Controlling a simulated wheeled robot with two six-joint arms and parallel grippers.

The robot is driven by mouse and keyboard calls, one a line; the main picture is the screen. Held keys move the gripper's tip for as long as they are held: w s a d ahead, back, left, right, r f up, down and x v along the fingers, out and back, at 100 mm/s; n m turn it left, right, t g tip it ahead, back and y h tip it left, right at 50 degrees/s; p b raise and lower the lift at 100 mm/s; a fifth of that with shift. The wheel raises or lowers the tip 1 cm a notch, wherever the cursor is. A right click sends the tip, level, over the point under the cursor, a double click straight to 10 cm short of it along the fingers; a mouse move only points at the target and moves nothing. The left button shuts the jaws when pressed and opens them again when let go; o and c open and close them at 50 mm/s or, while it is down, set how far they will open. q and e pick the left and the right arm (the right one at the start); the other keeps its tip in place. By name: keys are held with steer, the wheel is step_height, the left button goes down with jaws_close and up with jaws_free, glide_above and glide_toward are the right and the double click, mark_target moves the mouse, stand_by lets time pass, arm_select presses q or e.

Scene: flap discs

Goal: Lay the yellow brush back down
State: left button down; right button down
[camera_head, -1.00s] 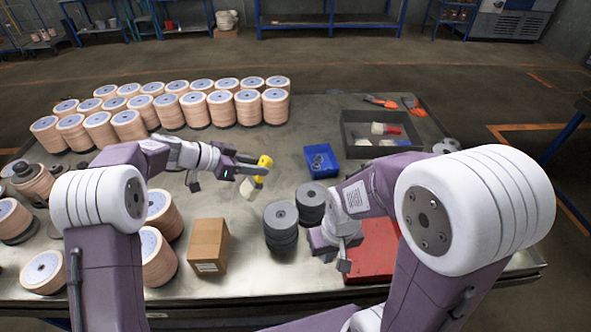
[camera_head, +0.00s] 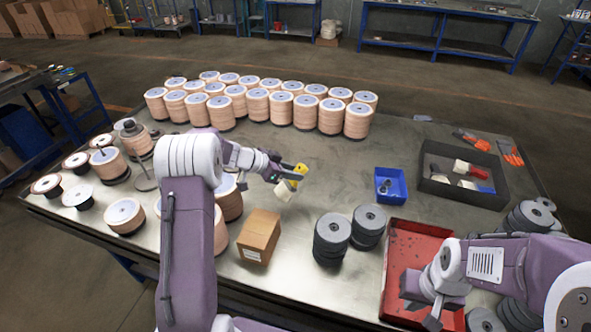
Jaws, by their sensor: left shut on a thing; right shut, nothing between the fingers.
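The yellow brush (camera_head: 300,171) is in my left gripper (camera_head: 294,178), which is shut on it above the middle of the metal table. Its pale bristles (camera_head: 284,191) point down and to the left. I cannot tell how far above the table they are. My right gripper (camera_head: 433,319) is shut and empty, low over the front part of the red tray (camera_head: 398,246). A black tray (camera_head: 432,186) at the right holds a pale-bristled brush with a red handle (camera_head: 470,170) and a blue-handled one (camera_head: 482,187).
Several stacks of tan discs (camera_head: 256,105) line the table's back. A cardboard box (camera_head: 258,237), grey disc stacks (camera_head: 331,240) and a blue bin (camera_head: 390,186) stand nearer. Orange-handled tools (camera_head: 472,140) lie behind the black tray. The table (camera_head: 335,172) is bare around the brush.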

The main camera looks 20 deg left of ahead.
mark_target(286, 182)
arm_select(q)
steer(key=f, duration=0.3)
steer(key=shift+a+f, duration=0.25)
steer(key=shift+f, duration=0.15)
steer(key=shift+d+f, duration=0.1)
steer(key=shift+f, duration=0.6)
arm_select(e)
steer(key=shift+a+f, duration=0.1)
steer(key=shift+f, duration=0.25)
steer(key=shift+a, duration=0.1)
arm_select(q)
steer(key=c, duration=1)
jaws_free()
steer(key=shift+b, duration=0.3)
steer(key=shift+s+a+r, duration=0.2)
steer(key=shift+a, duration=0.1)
arm_select(e)
step_height(286, 182, down, 2)
steer(key=shift+f+b, duration=0.2)
steer(key=shift+b, duration=1)
arm_select(q)
steer(key=v, duration=0.8)
steer(key=shift+s+r, duration=0.1)
